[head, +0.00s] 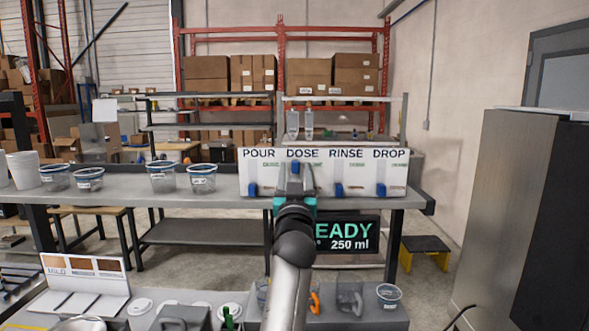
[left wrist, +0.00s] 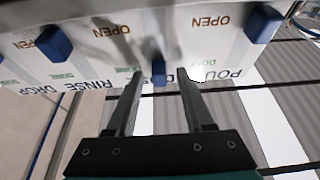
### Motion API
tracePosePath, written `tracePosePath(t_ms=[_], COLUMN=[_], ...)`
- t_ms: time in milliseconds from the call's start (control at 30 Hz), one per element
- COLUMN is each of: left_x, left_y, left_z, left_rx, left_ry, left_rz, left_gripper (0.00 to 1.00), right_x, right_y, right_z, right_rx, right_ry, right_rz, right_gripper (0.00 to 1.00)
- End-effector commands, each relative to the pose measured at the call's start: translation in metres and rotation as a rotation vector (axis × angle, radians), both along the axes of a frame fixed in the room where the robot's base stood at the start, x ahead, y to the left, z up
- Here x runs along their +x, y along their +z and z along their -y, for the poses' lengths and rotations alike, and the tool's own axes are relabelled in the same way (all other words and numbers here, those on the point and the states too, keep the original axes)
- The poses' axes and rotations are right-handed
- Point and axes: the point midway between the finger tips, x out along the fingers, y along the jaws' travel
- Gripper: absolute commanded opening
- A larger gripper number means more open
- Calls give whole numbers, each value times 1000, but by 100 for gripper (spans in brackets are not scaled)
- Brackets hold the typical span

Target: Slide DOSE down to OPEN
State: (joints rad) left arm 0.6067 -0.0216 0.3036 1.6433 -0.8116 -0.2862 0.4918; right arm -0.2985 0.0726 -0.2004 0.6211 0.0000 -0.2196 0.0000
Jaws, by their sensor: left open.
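The white dispenser panel (head: 361,172) carries the labels POUR, DOSE, RINSE and DROP, each over a blue slider. The DOSE slider (head: 295,168) is high, near its label; it shows in the left wrist view (left wrist: 158,72) too. The POUR (head: 252,189), RINSE (head: 339,190) and DROP (head: 381,189) sliders sit low. My left gripper (head: 295,180) is in front of the DOSE column. In the left wrist view its open fingers (left wrist: 160,75) stand either side of the DOSE slider, with gaps. OPEN markings (left wrist: 210,20) show there. My right gripper is not in view.
A dark screen (head: 347,235) below the bench reads "EADY" and "250 ml", partly hidden by my arm. Several clear cups (head: 162,177) stand on the bench left of the panel. A nearer counter holds a labelled cup (head: 389,296). A grey cabinet (head: 515,215) stands at right.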

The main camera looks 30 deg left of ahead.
Motion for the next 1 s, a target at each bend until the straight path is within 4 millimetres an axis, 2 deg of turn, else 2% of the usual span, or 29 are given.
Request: tracePosePath(t_ms=[233, 600, 700, 1000], left_x=[0, 0, 0, 0], left_y=[0, 0, 0, 0], left_z=[0, 0, 0, 0], left_rx=[-1, -1, -1, -1], left_ry=[0, 0, 0, 0], left_rz=[0, 0, 0, 0], left_gripper=[50, 9, 0, 0], right_x=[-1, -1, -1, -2], right_y=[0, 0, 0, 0], right_z=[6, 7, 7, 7], right_rx=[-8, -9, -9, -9], right_ry=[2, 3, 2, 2], right_rz=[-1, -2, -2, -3], right_gripper=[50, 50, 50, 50])
